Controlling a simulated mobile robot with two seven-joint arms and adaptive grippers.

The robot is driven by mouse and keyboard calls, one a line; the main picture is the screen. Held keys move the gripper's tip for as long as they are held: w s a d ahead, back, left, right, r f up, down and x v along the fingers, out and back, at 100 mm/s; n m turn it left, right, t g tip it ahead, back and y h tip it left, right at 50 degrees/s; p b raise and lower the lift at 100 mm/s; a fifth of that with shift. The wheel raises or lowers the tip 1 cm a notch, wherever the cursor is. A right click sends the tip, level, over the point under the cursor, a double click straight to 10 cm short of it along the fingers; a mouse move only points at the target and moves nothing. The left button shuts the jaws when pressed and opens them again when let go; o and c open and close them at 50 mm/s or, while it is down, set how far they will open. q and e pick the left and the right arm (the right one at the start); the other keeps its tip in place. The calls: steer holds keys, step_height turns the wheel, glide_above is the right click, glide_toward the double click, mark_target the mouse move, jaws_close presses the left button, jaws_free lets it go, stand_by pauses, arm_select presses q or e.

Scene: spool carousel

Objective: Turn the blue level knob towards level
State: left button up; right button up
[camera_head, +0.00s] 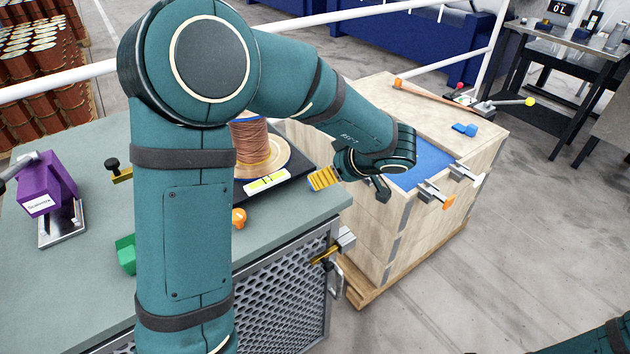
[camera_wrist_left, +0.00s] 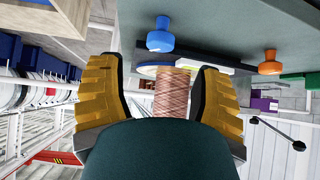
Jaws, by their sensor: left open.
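The blue level knob (camera_wrist_left: 160,36) shows in the left wrist view at the edge of the grey-green bench, beyond my left gripper (camera_wrist_left: 163,88). My left gripper is open, with its yellow-padded fingers spread and nothing held between them. The knob stands apart from both fingers. In the head view my left gripper (camera_head: 347,182) hangs over the bench's right edge, and I cannot make out the blue knob there. A spirit level (camera_head: 267,180) with a yellow-green vial lies beside the copper wire spool (camera_head: 260,148). The spool (camera_wrist_left: 172,92) also shows between the fingers. My right gripper is out of view.
An orange knob (camera_head: 239,216) stands on the bench (camera_head: 80,290) near its front edge; a green block (camera_head: 126,254) and purple device (camera_head: 48,185) are further left. A wooden crate (camera_head: 430,225) with clamps stands right of the bench, across a narrow gap. Open floor lies right.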

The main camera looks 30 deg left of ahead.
arm_select(q)
steer(key=b+x, duration=0.2)
steer(key=x, duration=0.5)
jaws_close()
